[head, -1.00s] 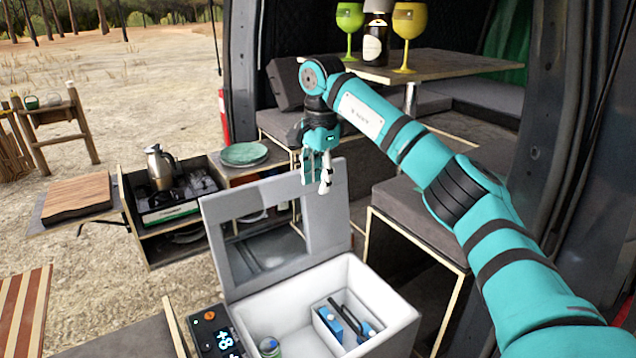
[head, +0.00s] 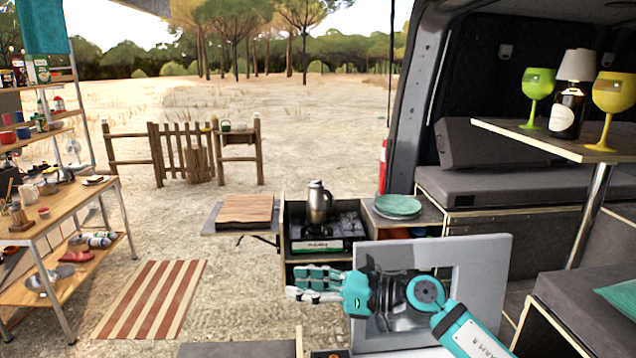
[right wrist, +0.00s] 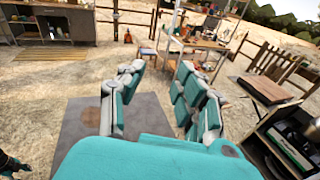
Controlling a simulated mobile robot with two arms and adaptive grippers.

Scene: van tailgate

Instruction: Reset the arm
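My right gripper (head: 300,284) is in front of the grey open lid (head: 490,275) of the cool box in the head view, with its teal and white fingers pointing left. In the right wrist view my right gripper (right wrist: 158,85) has its two finger groups spread apart with nothing between them. The right arm comes in from the bottom right. The cool box's inside is out of the picture below. A small dark and teal part, likely of my left arm, shows at the lower left edge of the right wrist view; its fingers are unclear.
A stove with a steel kettle (head: 318,202), a wooden board (head: 246,208) and green plates (head: 397,206) stand behind the gripper. Wine glasses and a bottle (head: 567,110) stand on the van table. A workbench (head: 60,215) is at left. Sandy ground by the striped mat (head: 152,298) is open.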

